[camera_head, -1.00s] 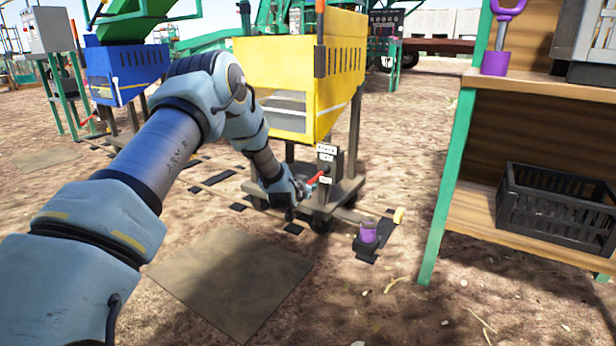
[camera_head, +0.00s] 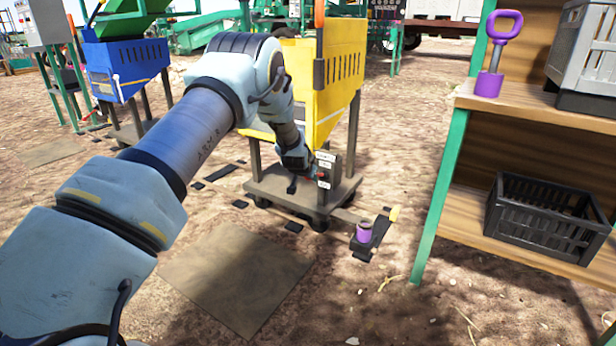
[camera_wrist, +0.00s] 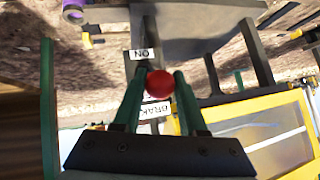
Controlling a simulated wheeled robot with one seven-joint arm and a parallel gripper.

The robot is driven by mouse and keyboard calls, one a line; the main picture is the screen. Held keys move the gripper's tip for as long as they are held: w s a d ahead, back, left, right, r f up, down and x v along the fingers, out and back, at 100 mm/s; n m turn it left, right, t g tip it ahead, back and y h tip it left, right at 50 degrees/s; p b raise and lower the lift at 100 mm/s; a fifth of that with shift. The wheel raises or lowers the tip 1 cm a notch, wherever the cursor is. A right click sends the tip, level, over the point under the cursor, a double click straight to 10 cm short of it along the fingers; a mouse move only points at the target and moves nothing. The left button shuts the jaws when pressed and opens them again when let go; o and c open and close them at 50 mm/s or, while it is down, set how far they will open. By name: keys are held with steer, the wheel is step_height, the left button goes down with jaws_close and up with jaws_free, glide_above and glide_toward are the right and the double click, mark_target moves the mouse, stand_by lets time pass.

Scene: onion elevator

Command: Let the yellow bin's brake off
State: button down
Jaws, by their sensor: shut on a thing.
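The yellow bin (camera_head: 340,75) stands on a wheeled cart (camera_head: 275,190). A dark brake box (camera_head: 327,166) with white labels rises from the cart's near right corner. In the wrist view my gripper (camera_wrist: 160,78) has its two green fingers closed around the red lever knob (camera_wrist: 159,84). An upside-down "ON" label (camera_wrist: 142,54) shows just above the knob, and a partly covered "BRAKE" label (camera_wrist: 155,109) below it. Any label behind the knob is hidden. In the head view my fingers are mostly hidden at the box's left side.
A wooden shelf (camera_head: 520,105) with green posts, a black crate (camera_head: 545,225) and a purple-handled tool (camera_head: 493,60) stands at right. A blue bin (camera_head: 125,68) stands at left.

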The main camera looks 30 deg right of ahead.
steer(key=shift+w+d+r, duration=0.1)
steer(key=shift+d+r, duration=0.05)
steer(key=shift+r, duration=0.1)
steer(key=c, duration=0.9)
jaws_free()
steer(key=o, duration=0.4)
steer(key=shift+f, duration=0.15)
steer(key=shift+o, duration=0.2)
steer(key=p+v, duration=0.2)
steer(key=v, duration=0.9)
steer(key=shift+p, duration=0.35)
steer(key=shift+f, duration=0.1)
